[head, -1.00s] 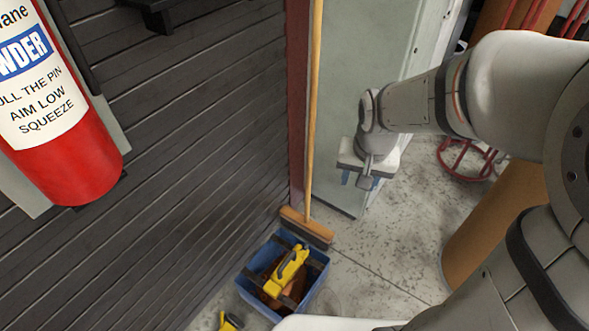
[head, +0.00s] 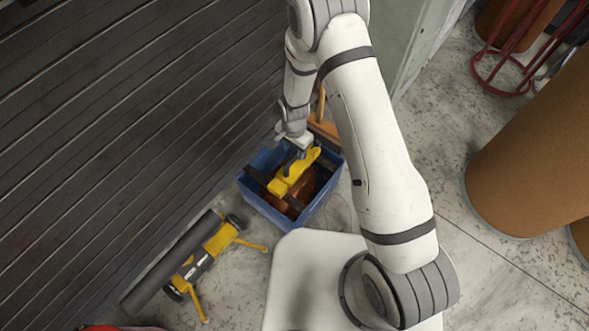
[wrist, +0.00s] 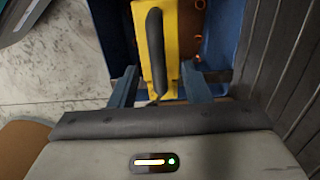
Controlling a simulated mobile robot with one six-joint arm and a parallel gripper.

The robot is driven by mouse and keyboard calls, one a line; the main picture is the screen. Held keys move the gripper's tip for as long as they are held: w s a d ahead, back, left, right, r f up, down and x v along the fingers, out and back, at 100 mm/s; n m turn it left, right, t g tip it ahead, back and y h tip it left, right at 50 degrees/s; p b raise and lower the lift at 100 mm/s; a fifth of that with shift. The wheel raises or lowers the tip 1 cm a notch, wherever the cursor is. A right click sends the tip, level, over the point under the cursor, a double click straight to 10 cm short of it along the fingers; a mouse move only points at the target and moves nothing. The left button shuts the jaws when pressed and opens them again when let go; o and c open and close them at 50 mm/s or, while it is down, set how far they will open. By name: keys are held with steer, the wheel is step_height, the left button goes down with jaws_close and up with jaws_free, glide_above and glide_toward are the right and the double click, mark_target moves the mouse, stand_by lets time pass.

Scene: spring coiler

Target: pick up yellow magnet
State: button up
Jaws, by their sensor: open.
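The yellow magnet (head: 290,180) lies across the blue bin (head: 262,207), over brown or copper-coloured contents. In the wrist view the yellow magnet (wrist: 185,40) has a black bar-shaped handle along it. My gripper (head: 296,152) is just above the far end of the magnet in the head view. In the wrist view my gripper (wrist: 160,82) is open, with one blue-grey finger on each side of the near end of the magnet. Nothing is held. Whether the fingers touch the magnet cannot be told.
A dark slatted wall (head: 130,120) stands close on the left of the bin. A yellow and black wheeled tool (head: 190,265) lies on the floor at lower left. A broom (head: 325,128) is behind the bin. Brown drums (head: 530,160) stand at right, with bare floor between.

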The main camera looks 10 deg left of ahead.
mark_target(295, 159)
steer(key=f+b, duration=0.1)
steer(key=f, duration=0.3)
steer(key=f+b, duration=0.2)
steer(key=f, duration=0.1)
steer(key=shift+w+d+f, duration=0.15)
steer(key=shift+d+f, duration=0.05)
steer(key=shift+f, duration=0.15)
steer(key=shift+r, duration=0.1)
jaws_close()
